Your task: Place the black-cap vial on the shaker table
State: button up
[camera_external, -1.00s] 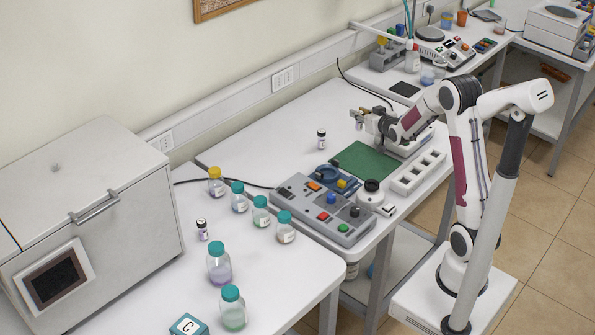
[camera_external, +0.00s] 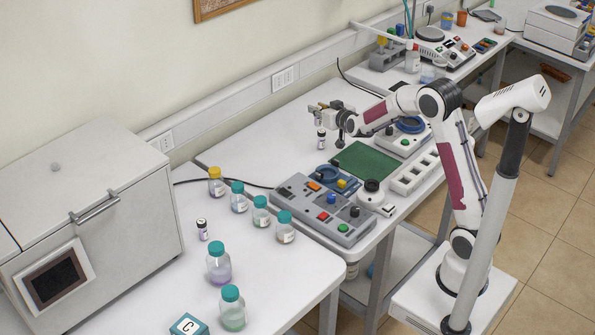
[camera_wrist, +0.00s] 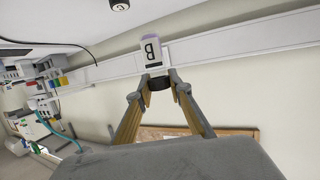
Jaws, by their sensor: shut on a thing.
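Another dark-capped vial (camera_external: 202,229) stands on the left table. A white device with a round blue top (camera_external: 410,125) is right of the gripper; I cannot tell surely whether it is the shaker table.
A green mat (camera_external: 365,160) lies below and right of my gripper. A grey control box (camera_external: 323,210), a white holder (camera_external: 418,172) and a blue ring device (camera_external: 329,172) are nearby. Several capped bottles stand on the left. The table's back left is clear.

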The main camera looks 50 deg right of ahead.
jog(key=w+a, duration=0.5)
jog(key=a, duration=0.6)
jog(key=s+a+f+n+y, duration=0.1)
jog(key=a, duration=1.7)
jog(key=s+a+f+n+y, duration=0.1)
jog(key=s+a+f, duration=0.1)
jog(key=a, duration=1.6)
jog(key=shift+s+t, duration=0.3)
jog(key=shift+f, duration=0.15)
notch_tip(320, 180, down, 6)
jog(key=shift+f, duration=1.85)
jog(key=shift+f, duration=0.15)
